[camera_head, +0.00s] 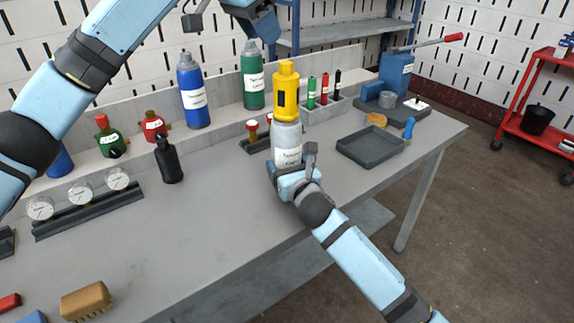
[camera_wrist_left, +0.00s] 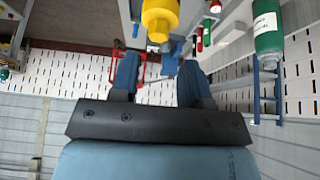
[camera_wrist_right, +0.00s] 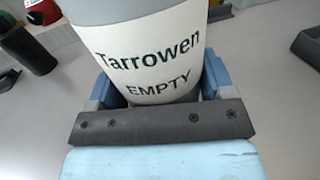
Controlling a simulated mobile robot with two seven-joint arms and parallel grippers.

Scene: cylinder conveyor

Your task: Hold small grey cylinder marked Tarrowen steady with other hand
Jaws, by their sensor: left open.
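The small grey cylinder (camera_head: 286,138) stands upright on the bench, with a yellow cap-like fitting (camera_head: 286,92) on its top. Its white label reads "Tarrowen EMPTY" in the right wrist view (camera_wrist_right: 150,55). My right gripper (camera_head: 291,166) is shut on the lower part of the cylinder, with one finger on each side. My left gripper (camera_head: 228,18) is open and empty, above and to the left of the yellow fitting. In the left wrist view the yellow fitting (camera_wrist_left: 160,18) shows beyond the open fingers (camera_wrist_left: 158,78), apart from them.
A blue cylinder (camera_head: 193,92) and a green cylinder (camera_head: 252,78) stand behind, to the left. A black bottle (camera_head: 168,160) and gauges (camera_head: 80,194) are farther left. A dark tray (camera_head: 368,150) lies to the right. The front middle of the bench is clear.

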